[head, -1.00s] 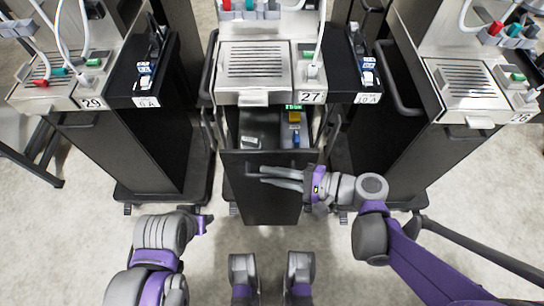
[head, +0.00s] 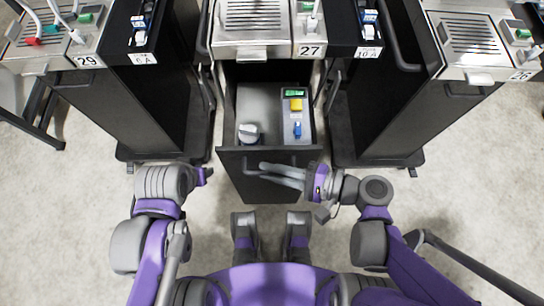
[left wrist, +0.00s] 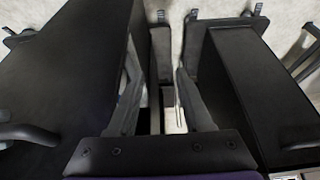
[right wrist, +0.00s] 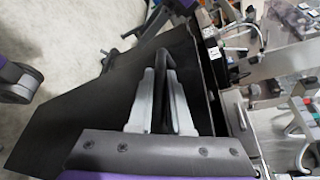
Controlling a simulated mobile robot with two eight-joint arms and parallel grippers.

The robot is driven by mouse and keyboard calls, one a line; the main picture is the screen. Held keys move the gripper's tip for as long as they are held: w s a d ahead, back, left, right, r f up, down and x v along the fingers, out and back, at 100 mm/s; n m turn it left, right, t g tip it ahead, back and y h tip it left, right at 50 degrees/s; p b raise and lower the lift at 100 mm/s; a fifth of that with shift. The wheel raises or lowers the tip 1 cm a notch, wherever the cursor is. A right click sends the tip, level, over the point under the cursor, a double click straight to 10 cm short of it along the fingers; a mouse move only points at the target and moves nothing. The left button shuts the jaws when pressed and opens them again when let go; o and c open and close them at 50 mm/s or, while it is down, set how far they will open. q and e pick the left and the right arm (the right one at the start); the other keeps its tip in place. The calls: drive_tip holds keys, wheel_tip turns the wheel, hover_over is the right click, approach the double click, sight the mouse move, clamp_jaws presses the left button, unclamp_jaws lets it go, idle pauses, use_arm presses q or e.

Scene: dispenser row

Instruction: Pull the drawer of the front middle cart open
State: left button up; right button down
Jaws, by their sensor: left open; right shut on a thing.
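The front middle cart (head: 253,40), numbered 27, has its drawer (head: 240,104) pulled out toward me. A white-and-grey item (head: 249,134), a yellow item (head: 296,104) and a blue item (head: 297,129) lie inside. My right gripper (head: 265,174) is shut on the drawer's handle bar; in the right wrist view its fingers (right wrist: 161,95) lie on both sides of the dark handle (right wrist: 163,62). My left gripper (left wrist: 158,95) is open and empty, above the floor by the carts; in the head view only part of it shows, past the left forearm.
Cart 29 (head: 140,110) stands to the left and cart 26 (head: 400,115) to the right, with narrow gaps beside the middle cart. Black side trays (head: 136,45) hold small items. The floor (head: 70,210) in front is clear.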

drive_tip(key=c, duration=0.8)
unclamp_jaws()
drive_tip(key=shift+c, duration=0.2)
drive_tip(key=p+v, duration=0.1)
drive_tip(key=v, duration=0.9)
drive_tip(key=shift+s+d, duration=0.2)
drive_tip(key=shift+d, duration=0.15)
